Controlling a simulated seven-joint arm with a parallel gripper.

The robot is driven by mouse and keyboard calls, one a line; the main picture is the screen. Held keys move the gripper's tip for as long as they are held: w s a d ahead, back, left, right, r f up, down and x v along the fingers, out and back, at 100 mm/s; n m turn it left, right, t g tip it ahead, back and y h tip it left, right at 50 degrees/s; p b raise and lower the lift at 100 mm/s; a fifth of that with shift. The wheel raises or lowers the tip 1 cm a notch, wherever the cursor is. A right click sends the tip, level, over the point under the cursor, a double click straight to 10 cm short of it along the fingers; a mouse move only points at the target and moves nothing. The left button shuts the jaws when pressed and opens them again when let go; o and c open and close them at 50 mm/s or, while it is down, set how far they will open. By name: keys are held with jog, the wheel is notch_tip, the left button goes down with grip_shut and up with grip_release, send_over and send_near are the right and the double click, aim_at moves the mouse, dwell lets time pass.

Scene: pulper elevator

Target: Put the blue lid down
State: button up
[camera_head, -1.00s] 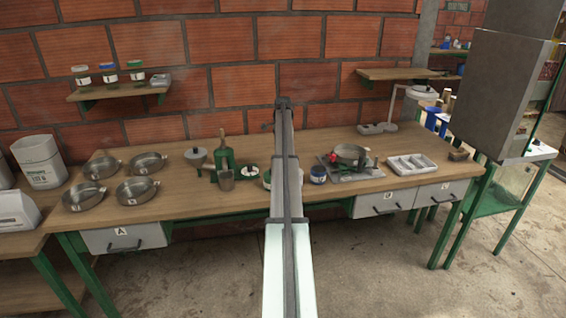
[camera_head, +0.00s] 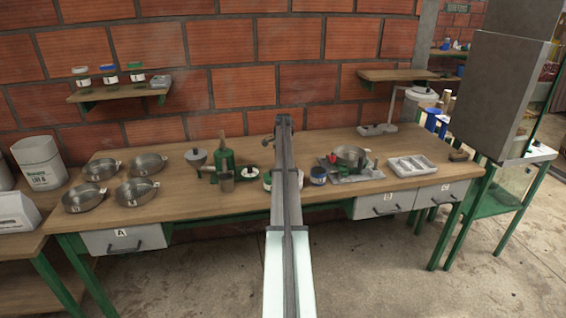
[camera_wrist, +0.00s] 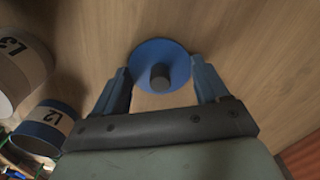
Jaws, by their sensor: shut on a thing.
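The blue lid (camera_wrist: 147,52), a round disc with a dark knob in its middle, is between the two fingers of my gripper (camera_wrist: 160,68) in the wrist view. The fingers are shut on its opposite edges. The lid is over bare wooden bench top; whether it touches the wood cannot be told. In the head view my arm hides both the lid and the gripper.
In the wrist view, jar L2 (camera_wrist: 48,124) and jar L3 (camera_wrist: 22,70) stand to the left.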

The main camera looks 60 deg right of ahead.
jog(key=o, duration=1)
notch_tip(320, 180, up, 12)
jog(key=shift+r, duration=0.15)
dwell(0.5)
